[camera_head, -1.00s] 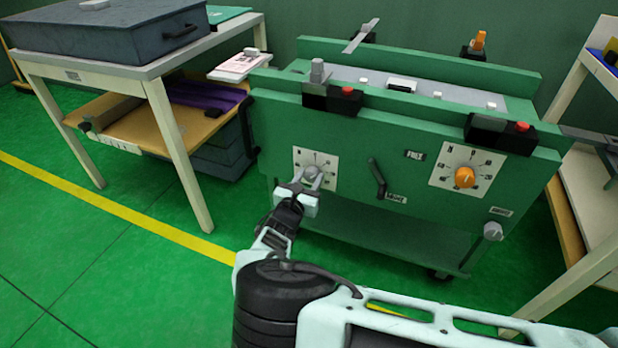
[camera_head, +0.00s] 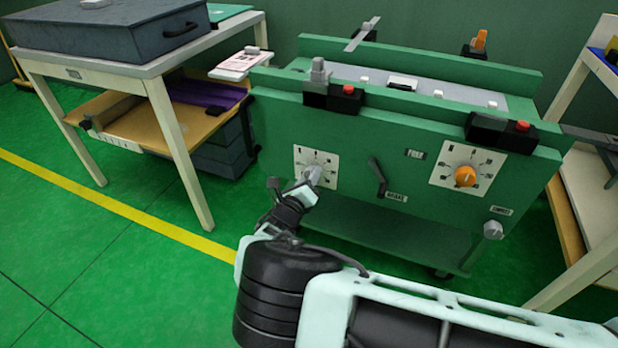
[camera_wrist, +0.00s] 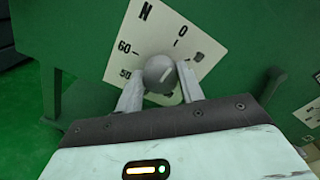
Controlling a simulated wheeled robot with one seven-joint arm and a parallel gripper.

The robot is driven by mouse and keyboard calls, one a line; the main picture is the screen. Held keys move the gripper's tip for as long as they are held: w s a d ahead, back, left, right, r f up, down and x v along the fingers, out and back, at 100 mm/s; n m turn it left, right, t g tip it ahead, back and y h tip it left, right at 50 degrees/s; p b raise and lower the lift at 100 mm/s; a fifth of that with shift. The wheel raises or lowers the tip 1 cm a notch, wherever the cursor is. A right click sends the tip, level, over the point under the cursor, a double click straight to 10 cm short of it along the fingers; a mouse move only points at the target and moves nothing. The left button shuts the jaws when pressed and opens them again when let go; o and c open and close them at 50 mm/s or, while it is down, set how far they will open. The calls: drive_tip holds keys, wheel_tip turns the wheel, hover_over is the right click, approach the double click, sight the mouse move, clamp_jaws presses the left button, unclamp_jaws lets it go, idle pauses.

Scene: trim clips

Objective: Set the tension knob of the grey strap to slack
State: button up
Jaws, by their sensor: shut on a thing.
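The grey round knob (camera_wrist: 159,74) sits on a white dial plate (camera_wrist: 143,40) on the green cart's front. In the wrist view the plate looks tilted, with N, 60, 50, O and small symbols; a pale line on the knob points up and right, roughly between O and a dark symbol. My gripper (camera_wrist: 160,88) is shut on the knob, one finger on each side. In the head view the gripper (camera_head: 312,177) is at the left dial plate (camera_head: 302,153) and hides much of its knob. The lower dial marks are hidden by the fingers.
An orange knob (camera_head: 465,176) sits on a second dial at the right. A black lever (camera_head: 378,178) stands between the dials. Black clips with red buttons (camera_head: 348,89) sit on the top edge.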

drive_tip(key=shift+s+f+n, duration=0.1)
drive_tip(key=shift+f+n, duration=0.05)
drive_tip(key=shift+n, duration=0.15)
drive_tip(key=o, duration=1)
drive_tip(key=p+v, duration=0.2)
drive_tip(key=v, duration=1.5)
drive_tip(key=shift+s, duration=0.15)
